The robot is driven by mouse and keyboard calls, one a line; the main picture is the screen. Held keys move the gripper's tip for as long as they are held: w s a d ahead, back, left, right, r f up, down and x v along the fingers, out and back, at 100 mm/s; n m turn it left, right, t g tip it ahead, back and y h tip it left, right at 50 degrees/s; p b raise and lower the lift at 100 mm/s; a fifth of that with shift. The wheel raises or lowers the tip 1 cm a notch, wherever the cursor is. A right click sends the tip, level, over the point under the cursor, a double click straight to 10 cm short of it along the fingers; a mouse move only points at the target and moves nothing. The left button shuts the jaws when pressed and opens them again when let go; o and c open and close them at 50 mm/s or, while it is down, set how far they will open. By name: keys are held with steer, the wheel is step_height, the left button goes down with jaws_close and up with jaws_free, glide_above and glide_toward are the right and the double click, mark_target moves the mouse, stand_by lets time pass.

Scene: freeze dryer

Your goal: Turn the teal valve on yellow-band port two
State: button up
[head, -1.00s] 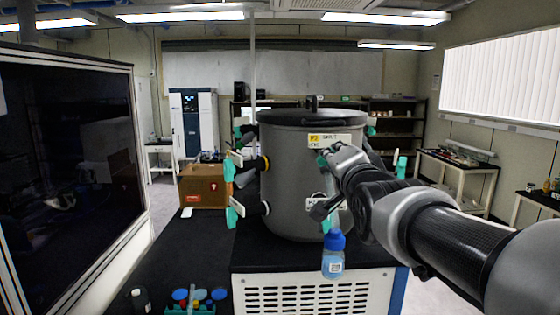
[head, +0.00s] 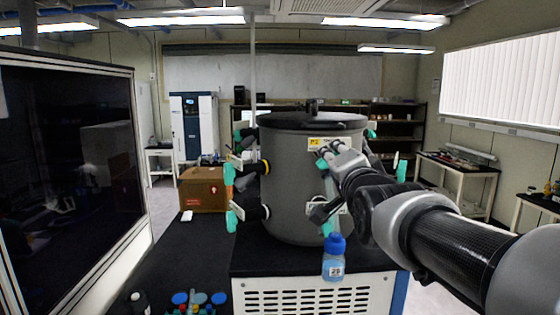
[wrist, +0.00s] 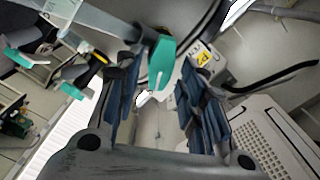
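The grey drum chamber (head: 290,190) of the freeze dryer stands on its base, with teal-handled valves around its side. A yellow label (head: 315,142) is on its front, and my gripper (head: 331,157) is just below it. In the wrist view a teal valve handle (wrist: 162,62) sits between the two spread fingers of my gripper (wrist: 160,76), with visible gaps on both sides. The yellow label (wrist: 204,57) shows just right of it. My gripper is open and holds nothing. The valve's own band is hidden. Another port with a yellow band (head: 266,167) is on the drum's left side.
A blue-capped bottle (head: 334,258) stands in front of the drum, below my arm. Other teal handles (head: 231,218) stick out at the left. A cardboard box (head: 203,189) and capped tubes (head: 198,298) are on the black bench. A dark glass-fronted cabinet (head: 70,170) is at far left.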

steer(key=s, duration=1.2)
steer(key=shift+f, duration=0.1)
steer(key=s+f+n+g+b, duration=0.3)
steer(key=s+f, duration=0.4)
steer(key=f, duration=0.6)
steer(key=s+f+n+g+b, duration=0.3)
steer(key=s+f+n+g, duration=0.2)
steer(key=f, duration=0.8)
steer(key=s+f+n+g+b, duration=0.3)
steer(key=s+f+n+g, duration=0.1)
steer(key=s+f, duration=0.7)
step_height(320, 180, down, 2)
steer(key=shift+a+f+g+b, duration=0.15)
steer(key=shift+g+b, duration=0.15)
steer(key=shift+g, duration=0.3)
